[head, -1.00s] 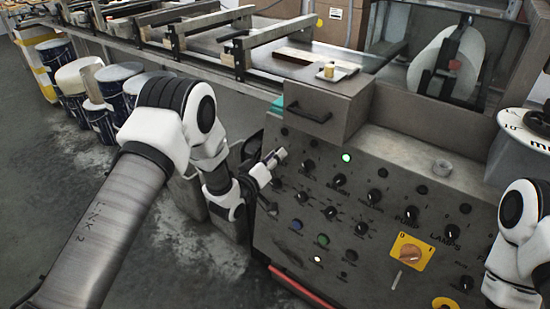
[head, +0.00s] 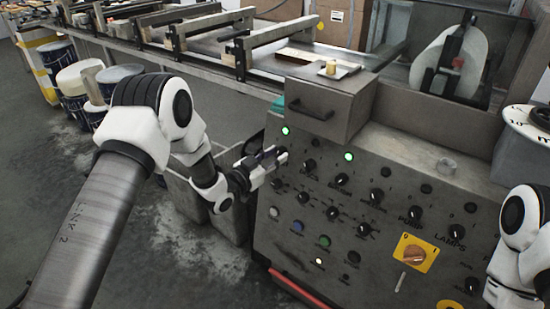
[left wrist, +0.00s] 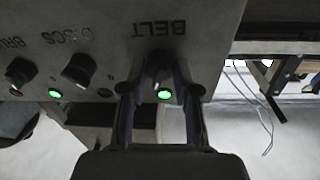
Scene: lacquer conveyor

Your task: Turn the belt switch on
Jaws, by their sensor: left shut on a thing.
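The belt switch (left wrist: 160,68) is a dark knob beside the upside-down word BELT in the left wrist view. A lit green lamp (left wrist: 165,94) is close to it, and shows in the head view too (head: 285,131). My left gripper (head: 278,156) is at the upper left of the grey control panel (head: 290,258). In the left wrist view its two fingers (left wrist: 160,76) stand on either side of the knob and are shut on it. The fingers partly cover the knob. My right gripper is out of view.
Several other knobs and lamps fill the panel, including a yellow-plated orange rotary switch (head: 413,253). A metal box with a handle (head: 318,105) juts out just above my left gripper. Paint cans (head: 120,78) stand on the floor at the left.

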